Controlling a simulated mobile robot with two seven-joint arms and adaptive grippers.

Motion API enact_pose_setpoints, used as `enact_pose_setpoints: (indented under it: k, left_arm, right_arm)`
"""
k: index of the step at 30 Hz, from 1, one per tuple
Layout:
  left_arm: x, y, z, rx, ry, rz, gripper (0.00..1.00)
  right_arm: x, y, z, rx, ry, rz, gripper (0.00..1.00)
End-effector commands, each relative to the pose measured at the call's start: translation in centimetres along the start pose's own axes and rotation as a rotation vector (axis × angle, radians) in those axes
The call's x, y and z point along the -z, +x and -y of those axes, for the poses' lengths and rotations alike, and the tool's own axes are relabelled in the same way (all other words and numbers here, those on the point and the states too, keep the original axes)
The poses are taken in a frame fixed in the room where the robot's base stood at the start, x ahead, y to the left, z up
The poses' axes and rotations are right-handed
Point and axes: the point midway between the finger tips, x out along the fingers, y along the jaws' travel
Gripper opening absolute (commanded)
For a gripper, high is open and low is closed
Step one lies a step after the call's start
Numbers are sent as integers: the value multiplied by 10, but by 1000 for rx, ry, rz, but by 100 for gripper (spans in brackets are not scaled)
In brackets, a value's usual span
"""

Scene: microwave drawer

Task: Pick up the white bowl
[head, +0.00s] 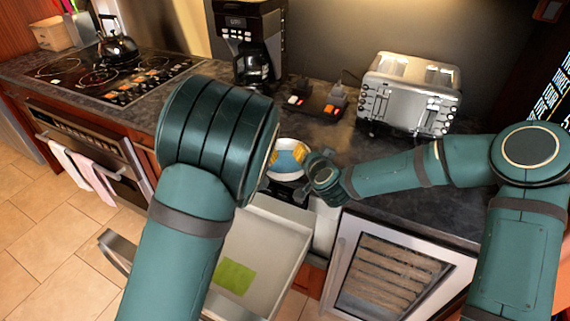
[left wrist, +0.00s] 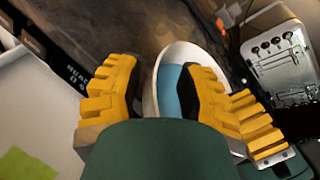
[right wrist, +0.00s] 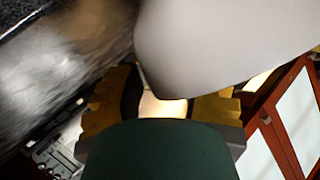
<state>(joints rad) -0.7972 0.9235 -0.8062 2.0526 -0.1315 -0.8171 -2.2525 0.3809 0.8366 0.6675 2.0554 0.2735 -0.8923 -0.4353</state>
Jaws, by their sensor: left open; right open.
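The white bowl (head: 290,147), blue inside, sits at the counter's front edge in the head view, behind the open drawer. It also shows in the left wrist view (left wrist: 183,52). My left gripper (left wrist: 158,80) is open at its rim, one yellow finger over the blue inside and the other outside. In the head view my left arm partly hides it. My right gripper (head: 318,163) is open close to the bowl's right side. In the right wrist view a large pale curved surface, probably the bowl (right wrist: 225,45), fills the top above the fingers (right wrist: 160,100). Contact cannot be told.
An open drawer (head: 285,218) with a green square (head: 236,276) in it lies below the bowl. A stove with a kettle (head: 117,44) is at left; a glass-fronted cabinet (head: 395,280) at lower right.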

Motion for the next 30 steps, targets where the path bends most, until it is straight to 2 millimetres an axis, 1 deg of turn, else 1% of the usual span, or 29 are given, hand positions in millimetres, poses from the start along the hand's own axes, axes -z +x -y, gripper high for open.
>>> enact_pose_setpoints:
  k: [1, 2, 3, 4, 22, 30]
  left_arm:
    - [0, 0, 0, 0, 0, 0, 32]
    - [0, 0, 0, 0, 0, 0, 22]
    - [0, 0, 0, 0, 0, 0, 8]
    - [0, 0, 0, 0, 0, 0, 0]
    - [-1, 0, 1, 2, 0, 1, 0]
    - [-11, -5, 8, 2, 0, 1, 0]
  right_arm:
    - [0, 0, 0, 0, 0, 0, 32]
    - [0, 0, 0, 0, 0, 0, 22]
    - [0, 0, 0, 0, 0, 0, 8]
    - [0, 0, 0, 0, 0, 0, 0]
    - [1, -1, 1, 1, 0, -1, 0]
    - [11, -5, 8, 2, 0, -1, 0]
